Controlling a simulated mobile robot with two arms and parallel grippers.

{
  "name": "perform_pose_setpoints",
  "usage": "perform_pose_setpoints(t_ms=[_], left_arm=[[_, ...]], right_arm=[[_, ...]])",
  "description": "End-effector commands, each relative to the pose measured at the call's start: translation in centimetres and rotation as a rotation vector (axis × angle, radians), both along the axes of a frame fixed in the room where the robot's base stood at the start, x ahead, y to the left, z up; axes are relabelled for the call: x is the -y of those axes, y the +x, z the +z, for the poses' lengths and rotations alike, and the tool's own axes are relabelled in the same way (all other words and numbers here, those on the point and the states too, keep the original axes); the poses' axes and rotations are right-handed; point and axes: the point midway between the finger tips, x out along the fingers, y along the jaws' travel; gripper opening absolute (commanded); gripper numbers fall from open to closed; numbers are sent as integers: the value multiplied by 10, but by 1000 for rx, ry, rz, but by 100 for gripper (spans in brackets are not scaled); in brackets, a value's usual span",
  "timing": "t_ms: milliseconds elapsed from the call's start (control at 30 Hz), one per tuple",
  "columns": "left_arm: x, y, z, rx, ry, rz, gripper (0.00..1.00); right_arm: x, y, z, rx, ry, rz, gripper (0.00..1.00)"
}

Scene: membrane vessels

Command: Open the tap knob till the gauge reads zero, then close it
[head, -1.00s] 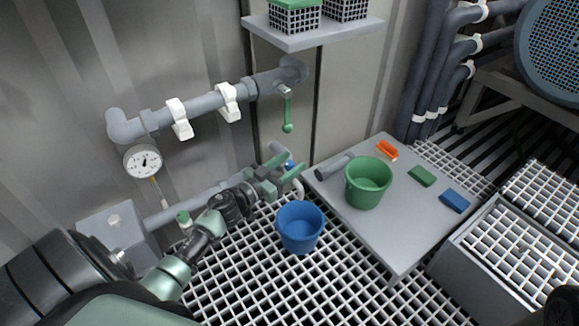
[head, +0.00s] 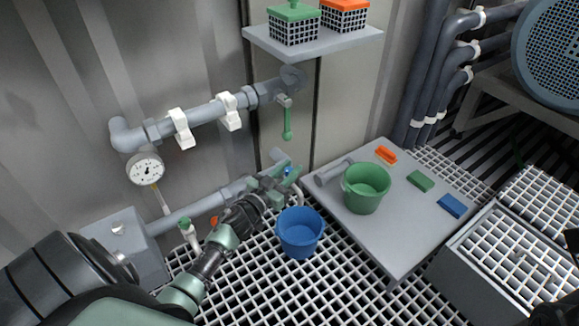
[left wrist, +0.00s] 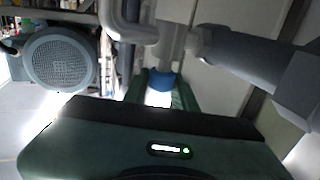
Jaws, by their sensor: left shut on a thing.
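The blue tap knob (head: 287,170) is on the lower pipe, above the white spout (head: 298,195). My left gripper (head: 282,178) is shut on it. In the left wrist view the knob (left wrist: 161,81) shows between the two green fingers (left wrist: 160,95). The round white gauge (head: 145,169) is at the left, below the upper pipe's elbow. Its needle is too small to read surely. A blue bucket (head: 300,240) stands on the grating below the spout. My right gripper is not in view.
A grey platform (head: 400,262) at the right bears a green bucket (head: 366,190) and orange, green and blue blocks. A green lever (head: 287,122) hangs from the upper pipe (head: 205,112). A shelf (head: 330,42) with baskets is above.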

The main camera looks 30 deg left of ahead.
Motion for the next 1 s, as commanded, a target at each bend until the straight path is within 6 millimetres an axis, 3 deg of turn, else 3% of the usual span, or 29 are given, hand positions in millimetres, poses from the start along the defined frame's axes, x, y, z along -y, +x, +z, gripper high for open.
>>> perform_pose_setpoints(t_ms=[500,1000], left_arm=[[2,0,-2,2,-6,317,0],[1,0,0,-1,1,378,0]], right_arm=[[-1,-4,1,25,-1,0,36],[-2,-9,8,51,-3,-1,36]])
